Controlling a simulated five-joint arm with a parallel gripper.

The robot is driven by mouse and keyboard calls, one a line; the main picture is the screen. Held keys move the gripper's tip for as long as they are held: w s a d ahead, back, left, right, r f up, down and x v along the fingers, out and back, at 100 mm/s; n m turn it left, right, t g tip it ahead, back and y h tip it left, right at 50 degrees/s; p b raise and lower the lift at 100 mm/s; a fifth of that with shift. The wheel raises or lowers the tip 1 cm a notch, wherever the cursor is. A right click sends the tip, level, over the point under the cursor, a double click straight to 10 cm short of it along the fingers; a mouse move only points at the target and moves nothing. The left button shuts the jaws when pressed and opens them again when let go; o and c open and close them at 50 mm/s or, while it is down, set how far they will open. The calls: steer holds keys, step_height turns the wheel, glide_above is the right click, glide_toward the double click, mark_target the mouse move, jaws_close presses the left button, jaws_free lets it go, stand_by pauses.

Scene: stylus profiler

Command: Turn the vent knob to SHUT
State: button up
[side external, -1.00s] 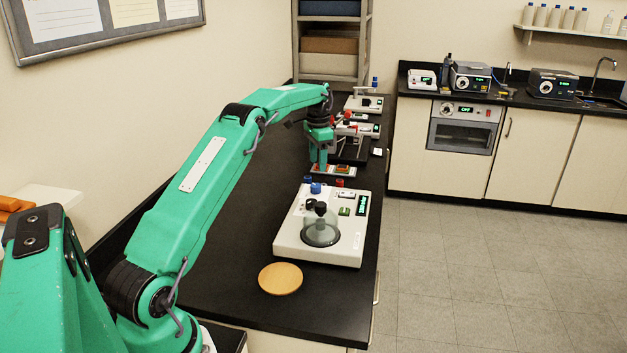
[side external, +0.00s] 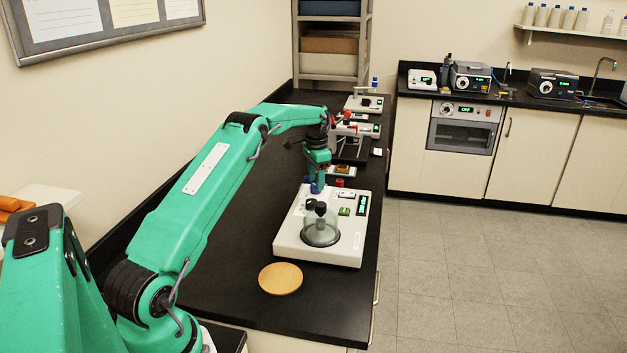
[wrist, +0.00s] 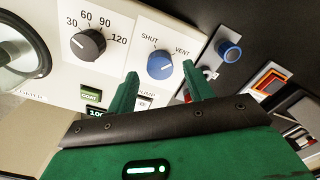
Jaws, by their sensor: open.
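The blue vent knob (wrist: 160,66) is on the white panel of the profiler (side external: 290,238), between the labels SHUT at its upper left and VENT at its upper right. Its white mark appears to point toward VENT. My gripper (wrist: 159,70) is open, with one green finger to each side of the knob in the wrist view. I cannot tell if the fingers touch it or how far down they reach. In the side view my gripper (side external: 316,189) is over the profiler's back left corner and hides the knob there.
A black timer knob (wrist: 88,43) is left of the vent knob. A clear dome (side external: 320,232) stands on the profiler's front. A blue round part (wrist: 229,50) is to the right, off the panel. An orange disc (side external: 281,278) lies on the black bench in front.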

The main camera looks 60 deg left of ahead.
steer(key=shift+f, duration=1)
steer(key=c, duration=1)
